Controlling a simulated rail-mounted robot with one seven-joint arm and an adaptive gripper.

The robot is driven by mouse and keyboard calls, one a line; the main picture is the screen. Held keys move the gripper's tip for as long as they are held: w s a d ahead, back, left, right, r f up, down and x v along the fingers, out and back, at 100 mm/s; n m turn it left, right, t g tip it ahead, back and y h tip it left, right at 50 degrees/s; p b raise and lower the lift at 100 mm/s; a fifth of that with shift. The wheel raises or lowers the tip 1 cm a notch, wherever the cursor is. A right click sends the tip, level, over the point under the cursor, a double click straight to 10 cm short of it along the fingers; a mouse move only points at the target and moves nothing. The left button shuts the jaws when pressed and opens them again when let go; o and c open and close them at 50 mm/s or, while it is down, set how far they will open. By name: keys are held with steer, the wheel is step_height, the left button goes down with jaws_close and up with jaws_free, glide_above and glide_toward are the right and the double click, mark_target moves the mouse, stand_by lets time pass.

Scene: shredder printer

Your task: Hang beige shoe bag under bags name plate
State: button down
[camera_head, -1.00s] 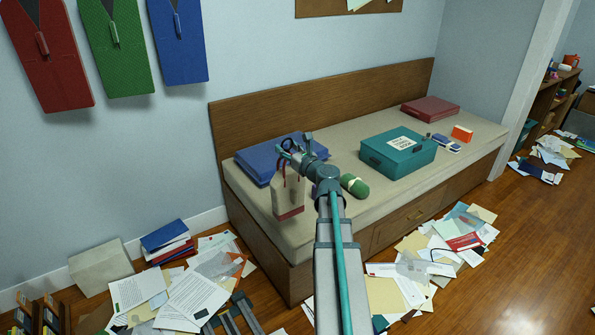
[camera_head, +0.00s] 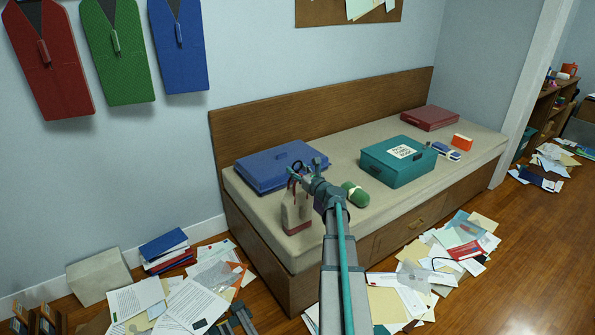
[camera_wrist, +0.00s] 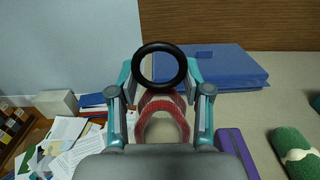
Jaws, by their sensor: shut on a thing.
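The beige shoe bag (camera_head: 293,216) has a red base and red cord handles and hangs below my gripper (camera_head: 298,178), in front of the blue case on the bench. In the wrist view my gripper (camera_wrist: 160,98) is shut on the bag's red handle (camera_wrist: 162,112), which loops between the fingers. Most of the bag is hidden in the wrist view. No bags name plate can be made out in these frames.
The cushioned bench (camera_head: 335,228) holds a blue case (camera_head: 275,166), a green roll (camera_head: 355,194), a teal box (camera_head: 398,162) and a red case (camera_head: 429,118). Red (camera_head: 52,75), green (camera_head: 117,60) and blue (camera_head: 178,55) bags hang on the wall. Papers (camera_head: 440,265) litter the floor.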

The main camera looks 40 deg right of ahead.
steer(key=shift+f, duration=0.15)
steer(key=c, duration=0.5)
jaws_free()
